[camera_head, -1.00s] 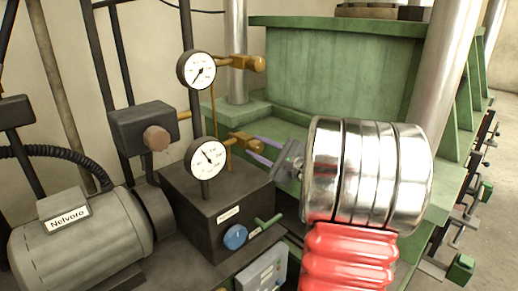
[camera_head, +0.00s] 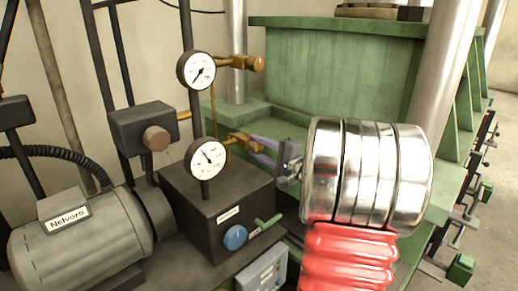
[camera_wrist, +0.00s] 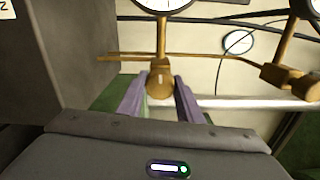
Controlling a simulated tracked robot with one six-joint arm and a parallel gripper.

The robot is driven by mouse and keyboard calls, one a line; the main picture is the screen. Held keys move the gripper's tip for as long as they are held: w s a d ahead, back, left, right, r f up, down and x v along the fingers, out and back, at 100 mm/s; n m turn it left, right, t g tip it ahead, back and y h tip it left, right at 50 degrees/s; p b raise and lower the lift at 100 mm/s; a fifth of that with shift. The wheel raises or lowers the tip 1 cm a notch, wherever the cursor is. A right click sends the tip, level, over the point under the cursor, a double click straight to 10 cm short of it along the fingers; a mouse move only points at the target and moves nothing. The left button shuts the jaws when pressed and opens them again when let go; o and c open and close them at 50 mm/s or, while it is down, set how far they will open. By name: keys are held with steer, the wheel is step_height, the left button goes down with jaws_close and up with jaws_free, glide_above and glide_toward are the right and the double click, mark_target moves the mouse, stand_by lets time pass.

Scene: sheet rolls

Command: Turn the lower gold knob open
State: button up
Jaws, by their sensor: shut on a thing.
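The lower gold knob (camera_head: 243,143) sits on the gold fitting beside the lower dial gauge (camera_head: 206,157). My gripper (camera_head: 257,150) reaches it from the right, with its purple fingers at the knob's end. In the wrist view the lower gold knob (camera_wrist: 161,80) lies between the two fingertips of my gripper (camera_wrist: 160,85), one on each side. The jaws are shut on the knob. Part of the knob is hidden behind the fingers in the head view.
The upper gold knob (camera_head: 245,63) and upper gauge (camera_head: 196,70) are above. A dark box with a blue knob (camera_head: 235,237) and green lever (camera_head: 266,224) stands below. A grey motor (camera_head: 80,238) is at the left, and a green press frame (camera_head: 340,75) behind.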

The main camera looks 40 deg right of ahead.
steer(key=shift+a+f, duration=0.2)
steer(key=shift+f, duration=0.05)
steer(key=o, duration=1)
steer(key=shift+d+r, duration=0.1)
steer(key=shift+r, duration=0.05)
steer(key=shift+o, duration=0.2)
steer(key=s, duration=1.3)
steer(key=shift+s+d, duration=0.2)
steer(key=shift+s, duration=0.2)
